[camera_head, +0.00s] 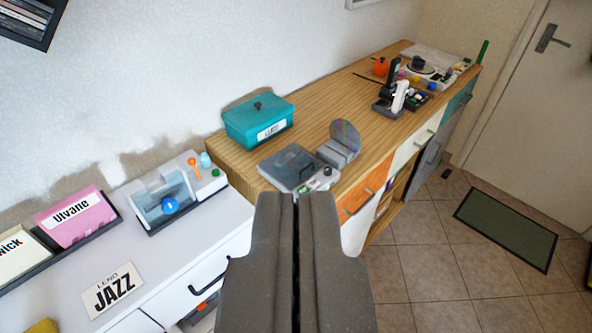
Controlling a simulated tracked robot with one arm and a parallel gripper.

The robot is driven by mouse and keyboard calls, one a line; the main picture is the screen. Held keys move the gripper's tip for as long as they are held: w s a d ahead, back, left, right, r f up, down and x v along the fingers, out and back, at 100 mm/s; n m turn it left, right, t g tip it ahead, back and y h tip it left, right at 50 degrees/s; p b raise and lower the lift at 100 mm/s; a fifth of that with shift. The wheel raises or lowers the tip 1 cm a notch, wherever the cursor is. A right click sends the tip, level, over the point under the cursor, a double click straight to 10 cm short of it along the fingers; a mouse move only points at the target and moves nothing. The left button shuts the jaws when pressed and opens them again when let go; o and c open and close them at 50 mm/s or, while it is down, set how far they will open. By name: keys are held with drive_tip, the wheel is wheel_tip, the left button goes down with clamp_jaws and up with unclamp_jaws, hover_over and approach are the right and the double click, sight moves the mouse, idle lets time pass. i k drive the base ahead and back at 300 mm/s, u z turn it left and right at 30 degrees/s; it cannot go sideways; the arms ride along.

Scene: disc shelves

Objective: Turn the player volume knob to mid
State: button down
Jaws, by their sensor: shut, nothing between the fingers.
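A grey disc player (272,172) with a dark see-through lid sits at the near end of the wooden cabinet top. A light panel with small controls (318,182), one of them green, is at its right front corner. These are too small to tell which is the volume knob or where it points. My gripper (296,196) is shut and empty, in the lower middle of the picture. Its fingertips appear just below the player's front edge. I cannot tell how far apart they are in depth.
A disc stands in a grey holder (338,153) right of the player; a teal box (258,122) is behind it. Farther along are a black-and-white device (398,97) and a white unit with a black round part (432,66).

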sight(327, 169)
drive_tip(key=z, duration=0.15)
drive_tip(key=k, duration=0.3)
drive_tip(key=u, duration=0.25)
drive_tip(key=i, duration=1.2)
drive_tip(key=z, duration=0.4)
